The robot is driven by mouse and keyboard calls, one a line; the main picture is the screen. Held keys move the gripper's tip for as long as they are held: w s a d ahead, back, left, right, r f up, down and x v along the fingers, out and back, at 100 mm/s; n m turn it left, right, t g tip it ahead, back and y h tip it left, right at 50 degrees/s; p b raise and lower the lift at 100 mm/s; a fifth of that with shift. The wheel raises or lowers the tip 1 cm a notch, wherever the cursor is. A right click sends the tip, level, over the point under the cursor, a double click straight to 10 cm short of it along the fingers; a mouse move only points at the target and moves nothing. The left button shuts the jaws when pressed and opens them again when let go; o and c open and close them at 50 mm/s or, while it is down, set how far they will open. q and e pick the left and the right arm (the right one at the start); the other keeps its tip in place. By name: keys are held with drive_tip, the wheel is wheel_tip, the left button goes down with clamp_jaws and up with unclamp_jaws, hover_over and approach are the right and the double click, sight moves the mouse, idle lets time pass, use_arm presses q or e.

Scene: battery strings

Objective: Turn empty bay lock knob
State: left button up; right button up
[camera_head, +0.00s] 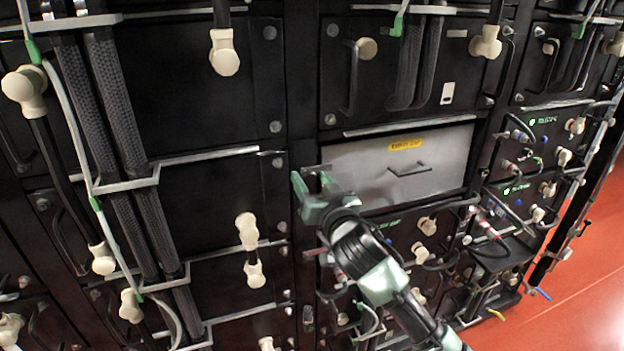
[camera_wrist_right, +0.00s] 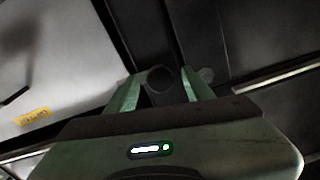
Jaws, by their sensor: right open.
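The empty bay (camera_head: 350,160) is a recessed light grey panel with a yellow label (camera_head: 405,144) and a dark handle (camera_head: 409,170). My right gripper (camera_head: 311,182) is at the panel's left edge, its fingers pointing at the rack frame. In the right wrist view a small dark round knob (camera_wrist_right: 160,78) shows between the two open green fingers. The fingers stand on either side of it; I cannot tell whether they touch it. In the head view the gripper hides the knob. My left gripper is not in view.
Black battery modules with cream connectors (camera_head: 247,231) and thick dark cables (camera_head: 125,110) fill the rack on the left. Modules with green lights (camera_head: 532,122) and small cables stand on the right. Grey metal rails (camera_head: 215,155) stick out. Red floor (camera_head: 585,300) shows at lower right.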

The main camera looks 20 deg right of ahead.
clamp_jaws()
drive_tip(key=shift+n, duration=0.3)
drive_tip(key=n+p, duration=0.2)
drive_tip(key=shift+r+n, duration=0.1)
drive_tip(key=shift+n, duration=0.2)
drive_tip(key=n+p, duration=0.2)
drive_tip(key=n, duration=0.3)
drive_tip(key=shift+n+p, duration=0.3)
drive_tip(key=shift+p, duration=0.05)
drive_tip(key=n+p, duration=0.2)
drive_tip(key=n, duration=0.2)
drive_tip(key=shift+a, duration=0.1)
drive_tip(key=shift+n+p, duration=0.85)
drive_tip(key=shift+n, duration=1.65)
drive_tip(key=shift+f, duration=0.2)
